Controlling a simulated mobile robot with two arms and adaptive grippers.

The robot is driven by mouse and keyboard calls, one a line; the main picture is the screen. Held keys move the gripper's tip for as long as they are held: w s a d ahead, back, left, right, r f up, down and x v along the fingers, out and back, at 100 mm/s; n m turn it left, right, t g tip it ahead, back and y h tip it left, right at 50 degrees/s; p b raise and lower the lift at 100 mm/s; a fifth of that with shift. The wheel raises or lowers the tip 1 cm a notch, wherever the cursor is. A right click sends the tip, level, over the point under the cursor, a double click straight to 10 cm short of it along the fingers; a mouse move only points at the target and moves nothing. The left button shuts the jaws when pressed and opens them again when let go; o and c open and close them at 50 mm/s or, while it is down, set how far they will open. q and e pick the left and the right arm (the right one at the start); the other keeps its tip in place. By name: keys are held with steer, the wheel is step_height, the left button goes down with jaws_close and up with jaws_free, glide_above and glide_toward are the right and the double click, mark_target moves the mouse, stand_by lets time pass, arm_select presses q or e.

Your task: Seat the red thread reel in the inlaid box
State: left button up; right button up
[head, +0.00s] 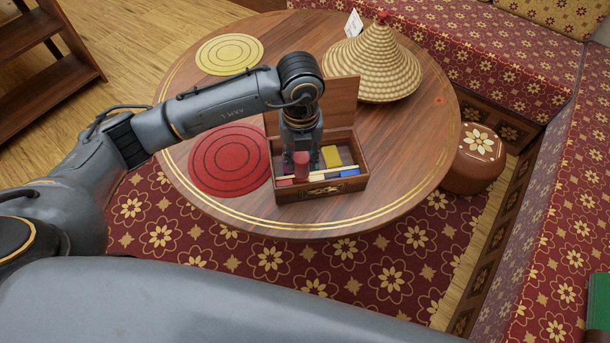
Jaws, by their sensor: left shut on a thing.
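The inlaid box (322,189) is a brown wooden box with its lid up at the back, standing on the round wooden table. My left gripper (302,157) points down over the left half of the box. It is shut on the red thread reel (302,166), which is upright at or just inside the box; whether it touches the bottom cannot be told. Inside the box I also see a yellow block (331,156), a blue piece (349,172) and a light stick. My right gripper is not in view.
A woven cone-shaped cover (375,65) stands behind the box to the right. A red round mat (229,160) lies left of the box and a yellow one (230,54) at the back left. The table (410,155) is bare right of the box.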

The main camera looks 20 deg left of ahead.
mark_target(302, 177)
arm_select(q)
step_height(302, 177, down, 8)
steer(key=shift+r, duration=0.15)
stand_by(0.3)
steer(key=o, duration=0.9)
